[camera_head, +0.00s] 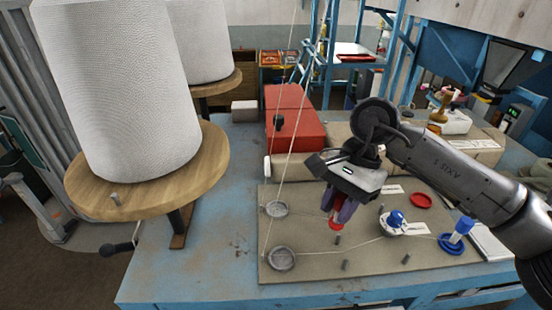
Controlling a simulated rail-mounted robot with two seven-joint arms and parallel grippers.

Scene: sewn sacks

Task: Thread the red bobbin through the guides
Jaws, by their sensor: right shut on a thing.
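The red bobbin (336,225) is between the purple fingers of my right gripper (340,210), above the middle of the grey-brown board (310,272). The fingers are shut on it and hide much of its middle; I cannot tell whether its base touches the board. Two round metal cups (277,209) (281,258) are at the board's left side. Several small dark pegs (345,265) stand on the board; I cannot tell which are guides. A pale thread (288,100) hangs down to the board's left edge, and another line runs across the board. My left gripper is not in view.
A blue-topped white piece (396,222) and a blue bobbin (458,238) stand on the board's right side, with a red ring (421,200) behind. Red boxes (295,125) stand at the back. Large white spools (120,90) fill the left. The blue table (190,275) is clear front left.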

